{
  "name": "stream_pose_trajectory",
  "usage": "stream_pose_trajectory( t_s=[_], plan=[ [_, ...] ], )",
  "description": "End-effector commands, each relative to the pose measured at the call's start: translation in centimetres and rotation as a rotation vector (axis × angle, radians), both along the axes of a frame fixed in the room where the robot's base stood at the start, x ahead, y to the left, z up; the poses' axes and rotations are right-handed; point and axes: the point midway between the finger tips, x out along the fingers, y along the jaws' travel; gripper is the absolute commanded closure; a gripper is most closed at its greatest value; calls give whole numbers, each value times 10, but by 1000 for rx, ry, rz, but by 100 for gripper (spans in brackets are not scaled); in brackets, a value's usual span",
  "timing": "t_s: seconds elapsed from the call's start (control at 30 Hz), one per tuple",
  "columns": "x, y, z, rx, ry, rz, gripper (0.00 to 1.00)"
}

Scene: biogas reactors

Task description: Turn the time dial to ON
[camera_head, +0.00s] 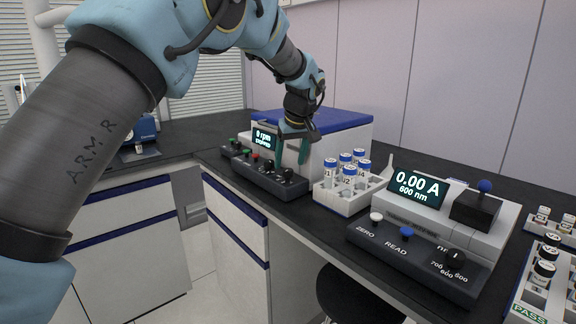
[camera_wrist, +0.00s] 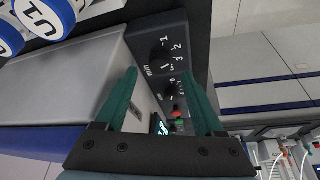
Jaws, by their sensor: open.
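The centrifuge (camera_head: 330,128) is a pale box with a blue lid and a lit rpm display. Its dark control panel (camera_head: 262,181) carries green and red buttons and two black dials. The dial at the right end (camera_head: 286,174), which I take as the time dial, also shows in the wrist view (camera_wrist: 160,51) beside "min" and small numbers. I cannot tell its setting or read ON. My gripper (camera_head: 293,148) is open and empty, above and behind the panel in the head view. In the wrist view its green fingers (camera_wrist: 160,75) point towards the panel, apart from the dial.
A white rack (camera_head: 343,202) of blue-capped vials stands right of the centrifuge. A photometer (camera_head: 440,215) reading 0.00 A is farther right, with more vials (camera_head: 544,268) beyond. A blue device (camera_head: 145,132) stands at the left. Room in front of the panel is clear.

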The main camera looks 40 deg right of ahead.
Motion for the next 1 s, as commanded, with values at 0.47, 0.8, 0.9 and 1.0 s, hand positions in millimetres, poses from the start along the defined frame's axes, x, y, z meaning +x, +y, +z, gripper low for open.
stream_pose_trajectory(
  t_s=[0.47,0.8,0.9,1.0],
  plan=[
    [11,-5,-30,0,0,0,30],
    [11,-4,-30,0,0,0,54],
    [11,-4,-30,0,0,0,66],
    [11,-4,-30,0,0,0,77]
  ],
)
